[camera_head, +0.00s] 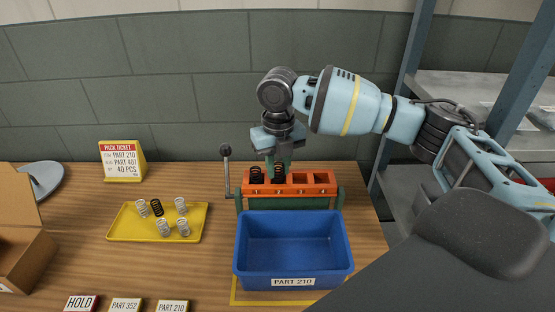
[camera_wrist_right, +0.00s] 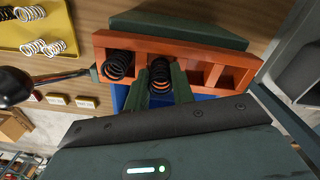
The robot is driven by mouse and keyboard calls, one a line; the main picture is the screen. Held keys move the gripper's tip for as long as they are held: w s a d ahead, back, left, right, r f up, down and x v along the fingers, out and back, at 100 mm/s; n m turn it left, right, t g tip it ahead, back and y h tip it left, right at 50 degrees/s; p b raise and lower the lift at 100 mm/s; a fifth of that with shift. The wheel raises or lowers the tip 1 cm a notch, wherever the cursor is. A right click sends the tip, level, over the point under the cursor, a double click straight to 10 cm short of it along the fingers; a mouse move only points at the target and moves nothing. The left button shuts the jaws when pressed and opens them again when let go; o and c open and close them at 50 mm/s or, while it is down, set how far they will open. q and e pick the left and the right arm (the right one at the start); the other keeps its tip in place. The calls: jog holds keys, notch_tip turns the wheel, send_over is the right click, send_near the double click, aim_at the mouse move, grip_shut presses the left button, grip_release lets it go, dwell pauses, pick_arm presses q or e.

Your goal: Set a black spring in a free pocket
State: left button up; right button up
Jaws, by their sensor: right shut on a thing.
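The orange pocket block (camera_head: 318,190) stands behind the blue bin in the head view. One black spring (camera_head: 256,174) sits in its leftmost pocket, and it also shows in the right wrist view (camera_wrist_right: 117,65). My right gripper (camera_head: 279,168) is over the second pocket from the left, its fingers shut on another black spring (camera_wrist_right: 160,74). That spring stands upright at the second pocket; its lower end is hidden. The pockets to the right (camera_wrist_right: 232,76) look empty. A third black spring (camera_head: 157,207) lies on the yellow tray (camera_head: 120,228) among several silver springs. My left gripper is out of view.
A blue bin (camera_head: 293,252) labelled PART 210 stands in front of the block and looks empty. A lever with a dark ball knob (camera_head: 225,150) rises at the block's left. A cardboard box (camera_head: 25,255) is at the far left. Label signs (camera_head: 125,305) line the front edge.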

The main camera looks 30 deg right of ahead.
jog(key=shift+f, duration=0.25)
jog(key=o, duration=1.1)
jog(key=shift+c, duration=0.2)
notch_tip(320, 180, up, 8)
jog(key=shift+f, duration=0.1)
jog(key=shift+r+p, duration=0.3)
jog(key=shift+r, duration=1.2)
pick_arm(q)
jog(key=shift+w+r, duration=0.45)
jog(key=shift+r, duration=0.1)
pick_arm(e)
jog(key=shift+r, duration=1.8)
